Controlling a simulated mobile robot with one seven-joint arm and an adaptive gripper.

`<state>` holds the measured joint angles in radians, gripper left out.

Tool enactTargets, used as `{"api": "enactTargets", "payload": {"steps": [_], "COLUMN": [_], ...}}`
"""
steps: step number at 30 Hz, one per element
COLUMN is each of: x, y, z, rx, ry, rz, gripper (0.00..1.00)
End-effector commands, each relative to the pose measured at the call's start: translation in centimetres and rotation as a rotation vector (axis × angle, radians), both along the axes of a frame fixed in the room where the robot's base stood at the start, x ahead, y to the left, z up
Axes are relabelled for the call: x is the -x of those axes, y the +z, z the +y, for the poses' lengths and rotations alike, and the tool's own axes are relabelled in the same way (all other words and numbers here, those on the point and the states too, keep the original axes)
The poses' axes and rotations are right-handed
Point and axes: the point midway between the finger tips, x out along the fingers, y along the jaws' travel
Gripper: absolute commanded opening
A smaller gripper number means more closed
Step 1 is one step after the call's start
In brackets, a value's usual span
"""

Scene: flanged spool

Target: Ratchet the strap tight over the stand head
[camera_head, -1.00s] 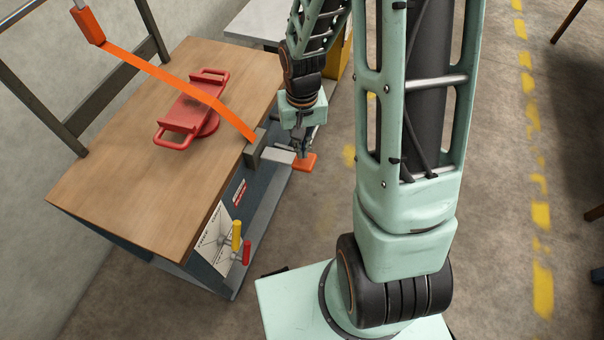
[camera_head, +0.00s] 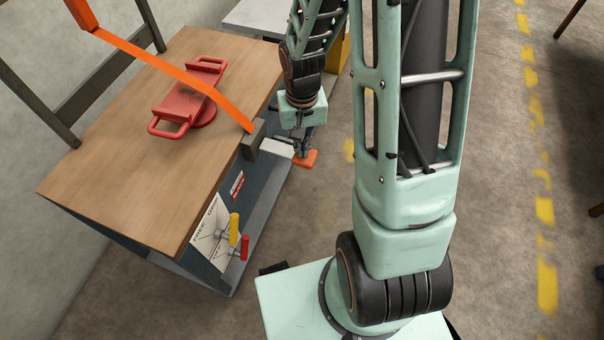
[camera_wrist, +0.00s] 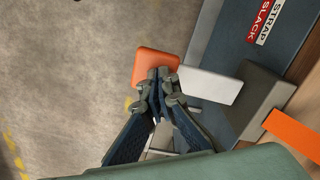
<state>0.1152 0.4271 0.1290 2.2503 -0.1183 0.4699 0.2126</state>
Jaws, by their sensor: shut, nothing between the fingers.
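An orange strap (camera_head: 165,68) runs from an orange fitting (camera_head: 81,14) at upper left, over the red stand head (camera_head: 186,101) with its two loop handles, down to a dark grey ratchet block (camera_head: 256,141) on the bench's right edge. It also shows in the wrist view (camera_wrist: 291,133). A light grey lever (camera_wrist: 209,84) sticks out from the ratchet block (camera_wrist: 249,99) and ends in an orange pad (camera_wrist: 155,63). My gripper (camera_wrist: 158,75) is shut and empty, its tips at the pad's near edge; I cannot tell whether they touch. In the head view, my gripper (camera_head: 304,150) partly hides the lever.
The wooden bench (camera_head: 100,170) has a label panel (camera_head: 209,232) with yellow (camera_head: 234,229) and red (camera_head: 245,247) handles below its front edge. A "STRAP SLACK" sign (camera_wrist: 265,20) is on its side. A grey table (camera_head: 255,18) stands behind. Open floor lies to the right.

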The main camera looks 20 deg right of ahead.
Motion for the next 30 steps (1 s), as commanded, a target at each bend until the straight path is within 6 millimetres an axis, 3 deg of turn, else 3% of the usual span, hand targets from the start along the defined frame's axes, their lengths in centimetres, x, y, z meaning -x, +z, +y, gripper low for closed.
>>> {"api": "enactTargets", "payload": {"steps": [1, 9, 17, 30], "x": [0.0, 0.1, 0.1, 0.0], "y": [-1.3, -4.5, -3.0, 3.7], "z": [0.1, 0.0, 0.0, 0.0], "rx": [0.000, 0.000, 0.000, 0.000], "ry": [0.001, 0.000, -0.001, 0.000], "rz": [0.000, 0.002, 0.002, 0.000], "gripper": [0.00, 0.00, 0.00, 0.00]}}
